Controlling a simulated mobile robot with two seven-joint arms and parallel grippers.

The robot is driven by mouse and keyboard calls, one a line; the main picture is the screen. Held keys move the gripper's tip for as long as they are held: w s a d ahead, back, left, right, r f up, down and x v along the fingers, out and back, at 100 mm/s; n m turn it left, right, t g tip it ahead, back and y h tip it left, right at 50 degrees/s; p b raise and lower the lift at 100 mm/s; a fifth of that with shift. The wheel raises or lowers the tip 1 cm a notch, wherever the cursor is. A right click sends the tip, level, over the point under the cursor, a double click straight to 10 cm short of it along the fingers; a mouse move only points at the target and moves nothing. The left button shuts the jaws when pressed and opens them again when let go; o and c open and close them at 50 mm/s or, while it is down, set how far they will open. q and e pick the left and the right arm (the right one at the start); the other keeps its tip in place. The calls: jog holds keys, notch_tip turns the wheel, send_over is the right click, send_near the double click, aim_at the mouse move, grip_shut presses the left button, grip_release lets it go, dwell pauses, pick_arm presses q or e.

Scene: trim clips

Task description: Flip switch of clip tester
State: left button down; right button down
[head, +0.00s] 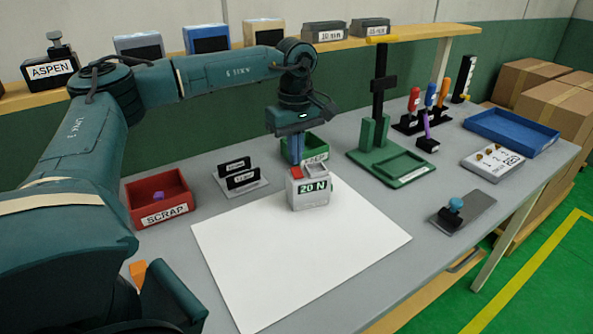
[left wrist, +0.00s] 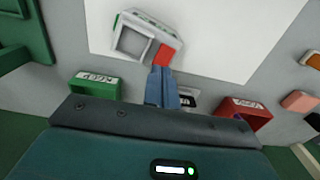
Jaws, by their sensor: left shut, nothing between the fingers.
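The clip tester (head: 310,190) is a small grey box with a green "20 N" label, standing at the back edge of a white sheet (head: 300,250). It also shows in the left wrist view (left wrist: 127,22), with an open square recess and a red patch (left wrist: 166,54) at one corner, which may be its switch. My left gripper (head: 296,160) points down at the tester's back left top, its blue fingers together and empty. In the left wrist view the fingertips (left wrist: 161,70) are right beside the red patch; I cannot tell whether they touch. My right gripper is not in view.
A red SCRAP bin (head: 160,212) and a stand with black labelled plates (head: 240,180) are to the left. A green bin (head: 318,148) is behind the tester, and a green press (head: 392,165) to the right. The white sheet in front is clear.

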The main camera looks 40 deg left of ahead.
pick_arm(q)
jog(key=shift+f+b, duration=0.45)
jog(key=shift+f, duration=0.3)
